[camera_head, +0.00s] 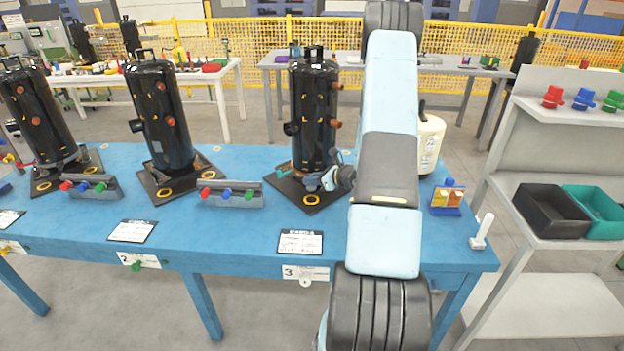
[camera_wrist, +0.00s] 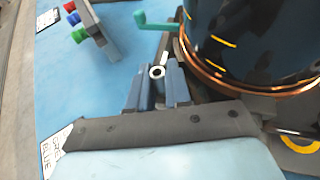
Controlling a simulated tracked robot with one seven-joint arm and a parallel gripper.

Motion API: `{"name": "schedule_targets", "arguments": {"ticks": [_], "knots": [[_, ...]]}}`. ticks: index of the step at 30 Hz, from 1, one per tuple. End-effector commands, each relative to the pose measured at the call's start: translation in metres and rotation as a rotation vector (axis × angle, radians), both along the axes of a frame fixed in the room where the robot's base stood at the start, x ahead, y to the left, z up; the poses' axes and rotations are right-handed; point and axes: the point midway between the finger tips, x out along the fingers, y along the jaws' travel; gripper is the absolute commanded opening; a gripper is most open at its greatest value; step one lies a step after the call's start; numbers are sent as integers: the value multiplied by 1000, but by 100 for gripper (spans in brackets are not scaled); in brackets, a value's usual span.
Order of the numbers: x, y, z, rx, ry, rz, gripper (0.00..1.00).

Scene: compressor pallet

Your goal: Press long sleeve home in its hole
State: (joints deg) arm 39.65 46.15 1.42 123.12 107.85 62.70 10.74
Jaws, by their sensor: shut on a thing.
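The sleeve (camera_wrist: 157,73) shows in the wrist view as a small pale grey ring with a dark bore, seen end-on. My gripper (camera_wrist: 157,87) has its two blue-grey fingers shut on either side of it. In the head view my gripper (camera_head: 330,180) is low at the front right of the rightmost black compressor (camera_head: 314,115), close to its dark base plate (camera_head: 308,200). The compressor's lower body with a copper-coloured ring (camera_wrist: 250,92) is just right of my fingers in the wrist view. The hole, and how deep the sleeve sits, cannot be made out.
A teal cranked handle (camera_wrist: 155,22) stands just beyond my fingers. A grey rack with red, blue and green knobs (camera_head: 230,196) is to the left. A white canister (camera_head: 430,145) and a small block holder (camera_head: 447,198) stand to the right on the blue table (camera_head: 180,240).

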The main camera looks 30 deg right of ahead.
Motion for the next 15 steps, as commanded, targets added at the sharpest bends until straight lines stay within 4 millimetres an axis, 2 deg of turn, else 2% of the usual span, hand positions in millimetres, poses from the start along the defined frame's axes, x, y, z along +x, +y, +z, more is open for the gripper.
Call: {"name": "schedule_targets", "arguments": {"ticks": [1,10,15], "knots": [[0,0,-1,0,1,0,20],[0,0,-1,0,1,0,48],[0,0,-1,0,1,0,48]]}}
